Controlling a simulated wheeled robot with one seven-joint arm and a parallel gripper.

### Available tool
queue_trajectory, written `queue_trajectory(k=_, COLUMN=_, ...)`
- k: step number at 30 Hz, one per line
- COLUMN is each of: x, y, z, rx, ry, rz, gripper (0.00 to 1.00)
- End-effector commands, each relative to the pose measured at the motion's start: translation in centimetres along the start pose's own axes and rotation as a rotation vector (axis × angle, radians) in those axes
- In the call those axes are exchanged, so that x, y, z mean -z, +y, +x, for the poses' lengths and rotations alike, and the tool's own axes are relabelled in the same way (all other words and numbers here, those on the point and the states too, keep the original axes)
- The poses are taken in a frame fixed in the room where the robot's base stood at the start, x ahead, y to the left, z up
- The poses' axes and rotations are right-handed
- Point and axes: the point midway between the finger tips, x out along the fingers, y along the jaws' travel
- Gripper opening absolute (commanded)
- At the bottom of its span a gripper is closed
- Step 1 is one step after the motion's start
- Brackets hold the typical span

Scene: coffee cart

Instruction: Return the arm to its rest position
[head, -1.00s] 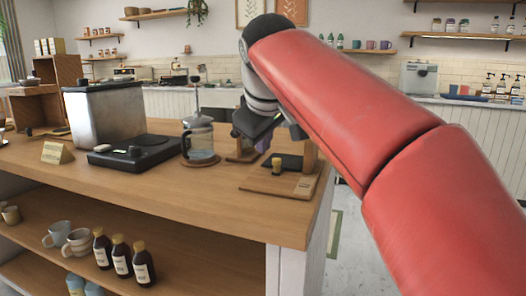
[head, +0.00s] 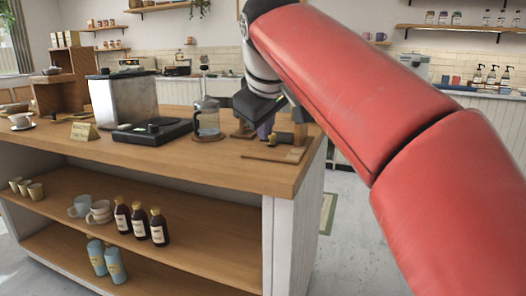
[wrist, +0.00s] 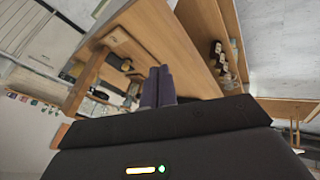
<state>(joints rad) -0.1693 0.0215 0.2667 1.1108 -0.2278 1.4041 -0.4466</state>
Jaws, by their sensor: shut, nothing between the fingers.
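My red arm (head: 350,75) reaches from the right edge up across the head view and bends down at the wrist. My gripper (head: 265,129) hangs over the right end of the cart top, partly in front of a wooden stand. In the wrist view its two purple fingers (wrist: 158,75) are together with nothing between them. The cart (head: 215,170) stands below and to the left of the arm. The exact gap between the fingers and the stand cannot be told.
Dark bottles (head: 140,222) and mugs (head: 80,206) fill the shelf.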

Motion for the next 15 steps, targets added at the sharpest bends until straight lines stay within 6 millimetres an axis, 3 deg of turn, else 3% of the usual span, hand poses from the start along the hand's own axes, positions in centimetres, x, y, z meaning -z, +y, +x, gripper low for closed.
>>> queue_trajectory(k=8, x=-1.8, y=-0.5, z=0.3, rx=-0.005, ry=-0.017, rz=0.038, gripper=0.0)
queue_trajectory(k=15, x=-4.9, y=-1.3, z=0.8, rx=-0.01, ry=-0.042, rz=0.106, gripper=0.0)
